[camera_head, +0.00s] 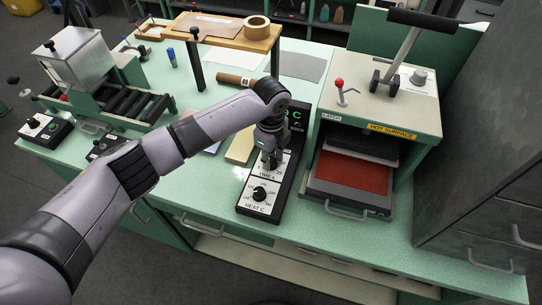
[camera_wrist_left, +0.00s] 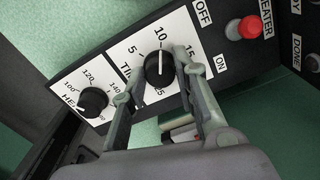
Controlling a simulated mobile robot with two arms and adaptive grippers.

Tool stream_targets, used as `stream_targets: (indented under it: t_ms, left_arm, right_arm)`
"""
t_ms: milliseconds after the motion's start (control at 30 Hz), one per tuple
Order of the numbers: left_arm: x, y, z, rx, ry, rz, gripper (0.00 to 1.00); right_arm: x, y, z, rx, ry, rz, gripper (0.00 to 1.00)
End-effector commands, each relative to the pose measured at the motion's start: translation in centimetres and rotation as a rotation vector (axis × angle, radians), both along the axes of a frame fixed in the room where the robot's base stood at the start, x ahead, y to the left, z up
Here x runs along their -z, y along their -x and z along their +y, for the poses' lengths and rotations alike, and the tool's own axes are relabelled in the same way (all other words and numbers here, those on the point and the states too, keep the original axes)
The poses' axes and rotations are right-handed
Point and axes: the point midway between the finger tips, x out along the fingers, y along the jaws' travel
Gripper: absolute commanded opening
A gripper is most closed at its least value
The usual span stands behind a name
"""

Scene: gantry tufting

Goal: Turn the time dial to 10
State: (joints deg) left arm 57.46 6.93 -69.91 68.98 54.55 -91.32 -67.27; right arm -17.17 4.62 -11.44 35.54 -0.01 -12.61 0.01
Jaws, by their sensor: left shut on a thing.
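The black time dial (camera_wrist_left: 157,69) sits on the white face of the control box (camera_wrist_left: 100,62), with 5, 10 and 15 printed around it. Its white pointer line points up, at about the 10 mark. My left gripper (camera_wrist_left: 157,82) is shut on the time dial, one finger on each side. In the head view my left gripper (camera_head: 270,160) reaches down over the control box (camera_head: 243,209) and hides the time dial. My right gripper is not in view.
The heat dial (camera_wrist_left: 93,102) is beside the time dial, and it also shows in the head view (camera_head: 260,193). A red heater knob (camera_wrist_left: 249,27) is past the ON/OFF labels. The press (camera_head: 385,115), marked hot surface, stands just right of the box.

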Motion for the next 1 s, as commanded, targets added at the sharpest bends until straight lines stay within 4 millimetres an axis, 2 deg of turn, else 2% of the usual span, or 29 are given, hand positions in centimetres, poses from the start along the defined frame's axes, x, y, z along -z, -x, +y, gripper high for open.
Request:
stream_targets:
  t_ms: [200, 233, 533, 833, 1000]
  left_arm:
    - [-0.2, -0.2, -0.1, -0.001, 0.003, -0.006, 0.0]
    - [-0.2, -0.2, -0.1, -0.001, 0.003, -0.006, 0.28]
    - [-0.1, -0.1, 0.0, -0.001, 0.001, -0.003, 0.48]
    - [-0.2, 0.0, 0.0, -0.001, 0.001, -0.002, 0.48]
    - [-1.9, -0.1, -0.1, -0.001, 0.003, -0.004, 0.48]
  right_arm:
    - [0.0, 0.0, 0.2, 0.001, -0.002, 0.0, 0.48]
    - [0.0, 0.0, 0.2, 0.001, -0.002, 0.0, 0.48]
    - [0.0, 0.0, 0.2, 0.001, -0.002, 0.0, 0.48]
    - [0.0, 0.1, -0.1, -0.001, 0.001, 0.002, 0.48]
    - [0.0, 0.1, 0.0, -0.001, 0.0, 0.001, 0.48]
